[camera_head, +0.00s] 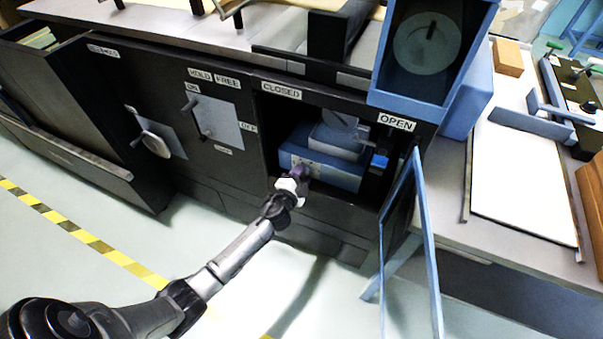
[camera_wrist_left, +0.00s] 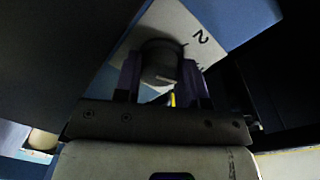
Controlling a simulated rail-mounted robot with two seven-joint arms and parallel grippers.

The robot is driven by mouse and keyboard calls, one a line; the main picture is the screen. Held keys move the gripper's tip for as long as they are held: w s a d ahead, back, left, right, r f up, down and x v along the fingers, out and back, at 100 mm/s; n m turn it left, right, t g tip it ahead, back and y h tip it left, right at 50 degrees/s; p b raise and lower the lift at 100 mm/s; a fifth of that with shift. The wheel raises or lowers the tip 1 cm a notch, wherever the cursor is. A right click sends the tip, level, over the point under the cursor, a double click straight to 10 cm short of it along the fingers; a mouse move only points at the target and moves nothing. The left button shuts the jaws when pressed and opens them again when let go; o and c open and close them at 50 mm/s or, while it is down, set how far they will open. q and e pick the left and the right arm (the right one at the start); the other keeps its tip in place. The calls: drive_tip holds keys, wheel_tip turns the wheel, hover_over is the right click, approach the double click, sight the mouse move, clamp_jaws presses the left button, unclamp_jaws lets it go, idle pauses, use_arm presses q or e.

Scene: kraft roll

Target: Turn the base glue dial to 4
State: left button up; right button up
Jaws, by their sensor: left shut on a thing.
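The base glue dial (camera_wrist_left: 158,66) is a dark round knob with a pale pointer mark, on a pale plate (camera_wrist_left: 190,25) in the left wrist view. A "2" is readable on the plate to the knob's right; other marks are hidden or too dark. My left gripper (camera_wrist_left: 160,85) has a purple finger on each side of the knob and is shut on it. In the head view my left gripper (camera_head: 293,184) reaches into the open cabinet bay at the front of a blue box unit (camera_head: 338,176), and hides the dial there. My right gripper is not in view.
The bay's blue-framed door (camera_head: 432,262) stands open to the right of my left arm. "CLOSED" and "OPEN" labels sit above the bay. A lever (camera_head: 203,118) and another knob (camera_head: 152,144) are on the panels to the left. The floor in front is clear.

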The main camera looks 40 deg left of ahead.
use_arm(q)
drive_tip(key=m, duration=0.4)
drive_tip(key=shift+y+p, duration=0.3)
drive_tip(key=shift+p, duration=0.1)
drive_tip(key=m, duration=0.4)
drive_tip(key=shift+d+p, duration=0.1)
drive_tip(key=shift+p, duration=0.2)
drive_tip(key=shift+y, duration=0.3)
drive_tip(key=o, duration=0.9)
